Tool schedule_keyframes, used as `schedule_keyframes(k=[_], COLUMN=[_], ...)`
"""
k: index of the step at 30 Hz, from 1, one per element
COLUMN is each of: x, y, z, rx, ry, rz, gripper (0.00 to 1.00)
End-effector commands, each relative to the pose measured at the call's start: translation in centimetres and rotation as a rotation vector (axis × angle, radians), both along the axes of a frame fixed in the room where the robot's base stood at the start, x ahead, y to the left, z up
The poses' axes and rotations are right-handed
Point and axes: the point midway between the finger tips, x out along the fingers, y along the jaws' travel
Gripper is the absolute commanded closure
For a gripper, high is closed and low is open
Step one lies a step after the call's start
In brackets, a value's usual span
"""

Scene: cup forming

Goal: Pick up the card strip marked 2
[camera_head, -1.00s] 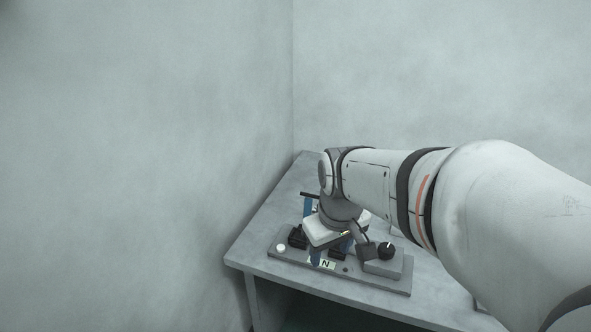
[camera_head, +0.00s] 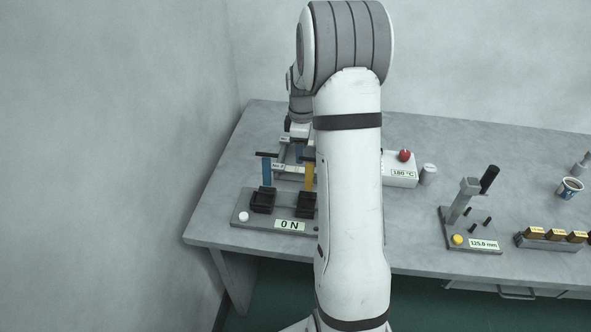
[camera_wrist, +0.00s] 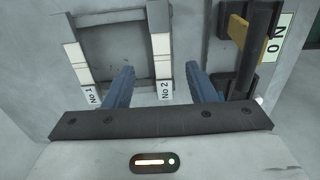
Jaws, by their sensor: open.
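The card strip marked No 2 is a pale strip (camera_wrist: 164,53) in the wrist view, lying across a grey rack, with its label end towards my gripper. Its label (camera_head: 278,166) shows in the head view beside the blue post. My gripper (camera_wrist: 160,69) is open, with one blue finger on each side of the strip, apart from it in the picture. I cannot tell the height gap. The strip marked No 1 (camera_wrist: 77,53) lies to the left on the same rack. In the head view my arm hides most of the rack and gripper.
A force tester reading 0 N (camera_head: 290,225) with black clamps and blue and yellow uprights stands in front of the rack. A 180 °C box (camera_head: 400,178) with a red knob is right. A gauge (camera_head: 472,243), brass blocks (camera_head: 556,235) and a cup (camera_head: 570,188) are further right.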

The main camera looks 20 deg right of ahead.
Motion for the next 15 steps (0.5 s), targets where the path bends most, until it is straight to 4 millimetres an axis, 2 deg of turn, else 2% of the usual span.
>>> schedule_keyframes(k=[12,15], x=[0.3,0.3], y=[0.8,0.8], z=[-5.4,-6.1], rx=[0.001,0.0], ry=[0.003,0.0], rz=[-0.001,0.0], gripper=[0.49,0.49])
